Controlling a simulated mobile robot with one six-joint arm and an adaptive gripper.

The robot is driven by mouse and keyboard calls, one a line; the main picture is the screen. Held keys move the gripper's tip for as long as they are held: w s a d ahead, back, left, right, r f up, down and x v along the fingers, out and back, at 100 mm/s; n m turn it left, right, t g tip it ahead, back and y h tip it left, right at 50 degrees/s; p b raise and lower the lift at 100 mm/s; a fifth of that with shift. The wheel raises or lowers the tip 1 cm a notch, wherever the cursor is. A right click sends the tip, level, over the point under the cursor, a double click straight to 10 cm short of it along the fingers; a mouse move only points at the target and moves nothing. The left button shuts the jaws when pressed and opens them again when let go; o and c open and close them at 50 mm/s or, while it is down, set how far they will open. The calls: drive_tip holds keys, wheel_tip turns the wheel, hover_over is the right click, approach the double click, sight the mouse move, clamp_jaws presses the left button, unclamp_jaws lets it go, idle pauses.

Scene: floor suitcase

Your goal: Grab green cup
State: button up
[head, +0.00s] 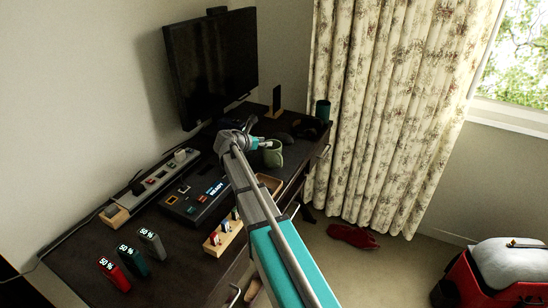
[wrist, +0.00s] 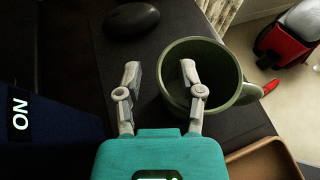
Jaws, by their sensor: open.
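The green cup (head: 273,157) stands upright on the dark desk (head: 185,232), close to its right edge. In the wrist view the cup (wrist: 236,72) is seen from above, with its open mouth showing and its handle toward the lower right. My gripper (head: 262,143) is open and empty at the cup. In the wrist view my gripper (wrist: 160,74) has its right finger over the cup's mouth and its left finger outside, left of the rim. I cannot tell how deep the right finger reaches or whether it touches the cup.
A black mouse (wrist: 131,20) lies beyond the left finger. A wooden tray (wrist: 262,160) sits near the cup. A dark teal container (head: 322,110) stands at the desk's far end. A monitor (head: 212,65) stands at the back. A red suitcase (head: 452,284) is on the floor.

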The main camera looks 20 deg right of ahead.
drive_tip(key=shift+c, duration=0.3)
clamp_jaws()
drive_tip(key=shift+r, duration=0.15)
idle(0.3)
wheel_tip(320, 180, up, 3)
drive_tip(key=p, duration=0.2)
drive_tip(key=shift+f+p, duration=0.2)
drive_tip(key=shift+p, duration=0.2)
drive_tip(key=s+a+r+p, duration=0.3)
drive_tip(key=s+r+p, duration=0.7)
drive_tip(key=s, duration=0.3)
drive_tip(key=shift+s+a, duration=0.25)
drive_tip(key=shift+a, duration=0.15)
drive_tip(key=shift+r, duration=0.1)
